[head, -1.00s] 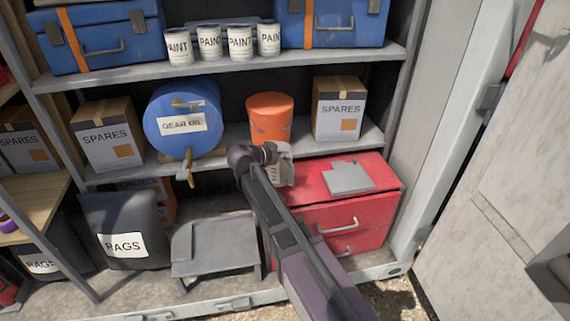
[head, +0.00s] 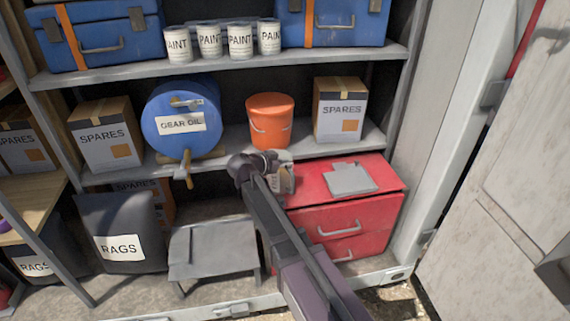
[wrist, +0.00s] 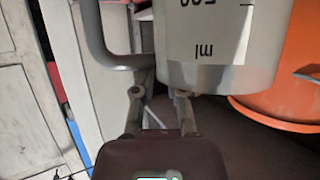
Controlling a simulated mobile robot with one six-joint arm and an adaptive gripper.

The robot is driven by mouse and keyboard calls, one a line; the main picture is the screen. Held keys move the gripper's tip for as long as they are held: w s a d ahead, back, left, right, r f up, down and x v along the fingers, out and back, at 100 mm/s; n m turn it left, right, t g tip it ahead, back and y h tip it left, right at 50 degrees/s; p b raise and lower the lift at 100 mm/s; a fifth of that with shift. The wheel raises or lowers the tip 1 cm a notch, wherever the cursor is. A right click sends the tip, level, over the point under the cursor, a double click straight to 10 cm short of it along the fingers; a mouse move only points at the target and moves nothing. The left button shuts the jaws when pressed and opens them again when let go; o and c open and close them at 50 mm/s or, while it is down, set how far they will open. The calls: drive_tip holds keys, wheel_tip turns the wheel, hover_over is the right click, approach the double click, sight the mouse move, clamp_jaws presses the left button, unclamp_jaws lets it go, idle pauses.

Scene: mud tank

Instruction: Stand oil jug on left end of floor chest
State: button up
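The oil jug (head: 284,180) is a grey measuring jug at the left end of the red floor chest (head: 310,222). In the wrist view the jug (wrist: 215,50) fills the upper middle, with upside-down "ml" marks and its handle at left. My gripper (head: 258,158) is at the jug's upper left in the head view and partly hides it. In the wrist view the fingers (wrist: 160,92) close by the handle and jug wall, their tips hidden. I cannot tell whether the jug's base touches the chest top.
A grey flat plate (head: 350,179) lies on the chest top, right of the jug. An orange bucket (head: 270,122) stands on the shelf just behind. A gear oil drum (head: 183,118) is to the left. A low grey step (head: 213,250) stands left of the chest.

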drive_tip(key=shift+o, duration=0.6)
drive_tip(key=shift+r, duration=0.2)
drive_tip(key=p+v, duration=0.5)
drive_tip(key=v, duration=0.7)
idle(0.4)
drive_tip(key=s+d+f+n+g+y, duration=0.3)
drive_tip(key=s+d, duration=0.2)
drive_tip(key=d, duration=0.5)
drive_tip(key=s+d+f+n+g+y, duration=0.3)
drive_tip(key=s+d+f, duration=0.1)
drive_tip(key=d, duration=0.6)
drive_tip(key=s+d+f+n+g+y, duration=0.2)
drive_tip(key=s+d+f+g+y, duration=0.1)
drive_tip(key=d, duration=0.7)
drive_tip(key=s+f, duration=0.1)
drive_tip(key=s, duration=0.1)
drive_tip(key=shift+s+d+n, duration=0.25)
drive_tip(key=shift+s+n, duration=0.05)
drive_tip(key=shift+n, duration=0.1)
